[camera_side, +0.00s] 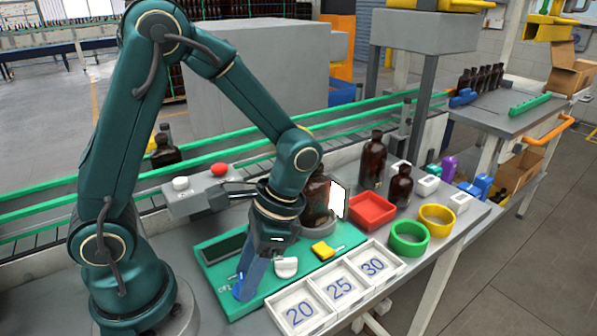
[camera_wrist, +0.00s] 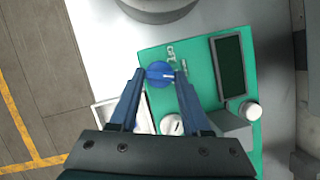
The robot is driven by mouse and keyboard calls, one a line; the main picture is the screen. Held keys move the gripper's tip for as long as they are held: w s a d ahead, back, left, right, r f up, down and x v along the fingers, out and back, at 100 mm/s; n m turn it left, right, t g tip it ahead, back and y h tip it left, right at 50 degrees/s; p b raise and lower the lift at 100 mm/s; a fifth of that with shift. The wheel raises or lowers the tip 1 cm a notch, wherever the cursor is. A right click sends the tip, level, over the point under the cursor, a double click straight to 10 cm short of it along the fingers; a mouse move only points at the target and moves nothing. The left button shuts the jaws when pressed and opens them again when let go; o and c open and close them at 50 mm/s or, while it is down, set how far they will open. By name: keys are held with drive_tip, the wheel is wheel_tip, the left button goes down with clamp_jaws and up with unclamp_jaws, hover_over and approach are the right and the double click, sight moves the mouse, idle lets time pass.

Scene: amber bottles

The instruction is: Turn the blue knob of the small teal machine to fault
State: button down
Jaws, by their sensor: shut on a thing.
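The teal machine (camera_side: 225,292) is a flat green-teal panel on the table in the side view, with a dark screen (camera_side: 223,248). In the wrist view the machine (camera_wrist: 205,42) shows its screen (camera_wrist: 229,66) to the right. My gripper (camera_wrist: 159,78) is shut on the knob, one blue finger on each side. In the side view my gripper (camera_side: 241,290) reaches down to the panel's near-left part, and its fingers hide most of the knob.
A white dial (camera_wrist: 172,124) sits close to my fingers. White trays marked 20, 25 and 30 (camera_side: 339,291) stand along the front edge.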

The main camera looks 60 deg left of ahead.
sight(262, 295)
drive_tip(key=m, duration=0.2)
drive_tip(key=m+t+y, duration=0.1)
drive_tip(key=m, duration=0.2)
drive_tip(key=shift+s+d+y, duration=0.1)
drive_tip(key=shift+d+y, duration=0.1)
drive_tip(key=shift+y, duration=0.1)
idle(0.5)
drive_tip(key=shift+c, duration=1.8)
unclamp_jaws()
drive_tip(key=shift+v, duration=2.6)
